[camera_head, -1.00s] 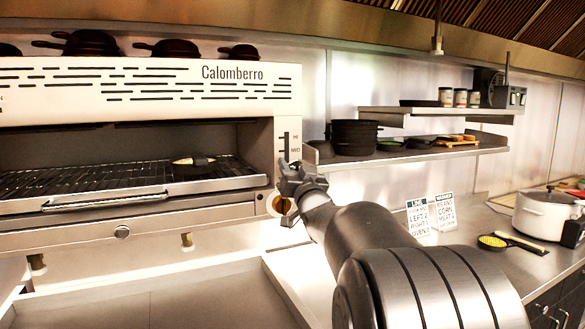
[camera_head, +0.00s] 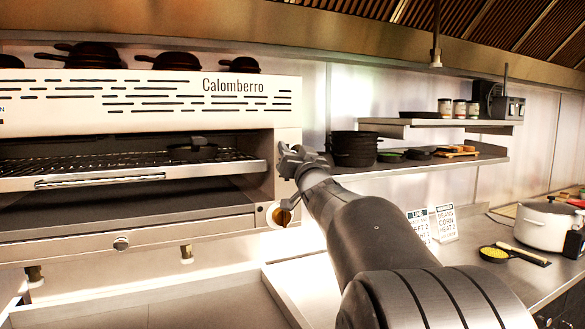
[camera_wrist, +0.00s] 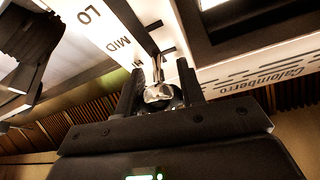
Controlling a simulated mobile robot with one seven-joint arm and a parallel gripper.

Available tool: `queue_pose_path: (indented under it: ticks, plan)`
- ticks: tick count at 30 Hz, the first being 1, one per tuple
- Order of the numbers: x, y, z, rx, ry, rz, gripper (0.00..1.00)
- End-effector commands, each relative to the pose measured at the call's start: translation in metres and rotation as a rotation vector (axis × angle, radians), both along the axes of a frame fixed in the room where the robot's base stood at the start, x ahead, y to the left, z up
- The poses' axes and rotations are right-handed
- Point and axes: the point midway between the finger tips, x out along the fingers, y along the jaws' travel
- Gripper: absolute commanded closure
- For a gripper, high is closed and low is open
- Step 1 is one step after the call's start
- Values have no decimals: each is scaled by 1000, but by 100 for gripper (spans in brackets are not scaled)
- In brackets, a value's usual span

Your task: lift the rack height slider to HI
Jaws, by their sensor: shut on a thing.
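The slider's metal knob (camera_wrist: 158,92) sits between the two dark fingers of my gripper (camera_wrist: 160,88) in the wrist view, and my gripper is shut on it. The slider slot runs past the printed LO and MID marks; the knob is beyond MID, at the HI end. The HI lettering is partly covered, so I cannot tell if the knob is exactly at the slot's end. In the head view my gripper (camera_head: 291,160) hides the knob and scale on the grill's right panel. The grill rack (camera_head: 100,182) stands high in the Calomberro grill (camera_head: 190,95), with a dark item (camera_head: 193,151) on it.
A round dial (camera_head: 279,215) is just below my gripper. A wall shelf with stacked black pans (camera_head: 355,148) is close on the right. The counter holds printed cards (camera_head: 432,224), a white pot (camera_head: 546,224) and a pan of yellow food (camera_head: 494,253).

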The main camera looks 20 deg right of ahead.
Motion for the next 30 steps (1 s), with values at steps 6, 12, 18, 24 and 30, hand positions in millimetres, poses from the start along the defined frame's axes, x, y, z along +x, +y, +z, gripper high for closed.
queue_pose_path:
  ticks: [6, 12, 18, 24, 30]
  plan:
    - [-3, 1, 7, -3, -13, 2, 100]
    - [-2, 1, 6, -2, -9, 1, 53]
    - [-1, 1, 3, -2, -5, 1, 44]
    - [-3, 0, 2, -2, -4, 1, 44]
    - [-26, 2, -7, -1, -4, 0, 44]
